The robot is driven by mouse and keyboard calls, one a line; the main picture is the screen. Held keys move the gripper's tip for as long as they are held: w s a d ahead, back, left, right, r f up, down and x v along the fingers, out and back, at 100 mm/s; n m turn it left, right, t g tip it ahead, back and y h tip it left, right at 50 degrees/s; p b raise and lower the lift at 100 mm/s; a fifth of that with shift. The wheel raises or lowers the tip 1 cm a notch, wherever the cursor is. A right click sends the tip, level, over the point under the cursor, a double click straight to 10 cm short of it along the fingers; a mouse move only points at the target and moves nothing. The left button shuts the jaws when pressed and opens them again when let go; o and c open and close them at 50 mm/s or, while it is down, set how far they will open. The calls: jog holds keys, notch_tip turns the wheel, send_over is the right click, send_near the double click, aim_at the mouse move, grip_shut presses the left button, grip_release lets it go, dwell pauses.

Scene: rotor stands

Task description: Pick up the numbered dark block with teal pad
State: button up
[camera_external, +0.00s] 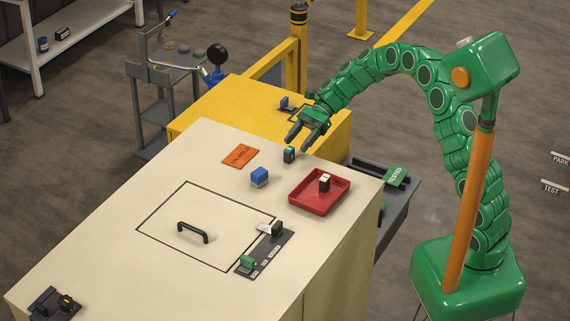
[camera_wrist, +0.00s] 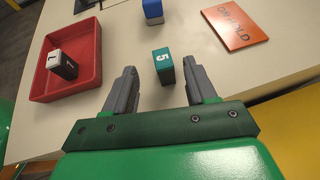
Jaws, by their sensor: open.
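The numbered dark block with a teal pad (camera_wrist: 163,66) stands on the cream tabletop, with a white "5" on its teal face. In the external view the block (camera_external: 289,155) is near the table's far edge. My gripper (camera_wrist: 163,78) is open and empty, its two grey fingers spread on either side of the block in the wrist view. The block appears between and slightly beyond the fingertips. In the external view my gripper (camera_external: 298,142) is close above and behind the block. I cannot tell the exact height gap.
A red tray (camera_external: 335,203) holds a black and white block (camera_external: 324,182). A blue block (camera_external: 259,177) and an orange sign (camera_external: 240,156) lie nearby. A dark strip (camera_external: 280,243) with small items and a black handle (camera_external: 192,229) are farther forward.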

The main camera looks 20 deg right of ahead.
aim_at(286, 155)
jog(key=shift+x, duration=3.25)
jog(key=shift+w+a, duration=0.1)
jog(key=shift+w, duration=0.1)
grip_shut()
